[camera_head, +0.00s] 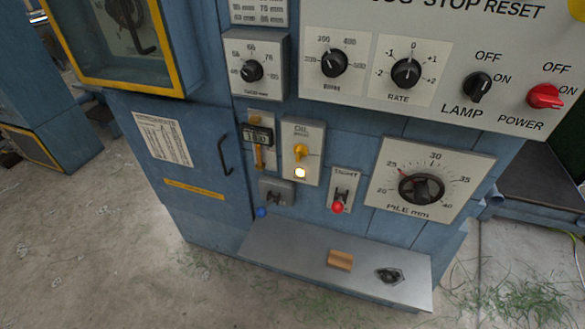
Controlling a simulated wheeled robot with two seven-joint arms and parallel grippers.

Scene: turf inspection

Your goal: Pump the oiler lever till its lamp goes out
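The oiler is a pale plate marked OIL (303,139) on the front of the blue machine. Its yellow lever (301,152) sits in the middle of the plate. Just below the lever, the oiler lamp (300,173) glows bright, pale yellow-white. Nothing covers the lever or the lamp. Neither of my grippers shows in the head view.
A red-knobbed lever (338,207) and a blue-knobbed lever (262,212) sit lower. The pile dial (421,189) is to the right. A grey shelf (300,258) juts out below, holding a wooden block (340,260).

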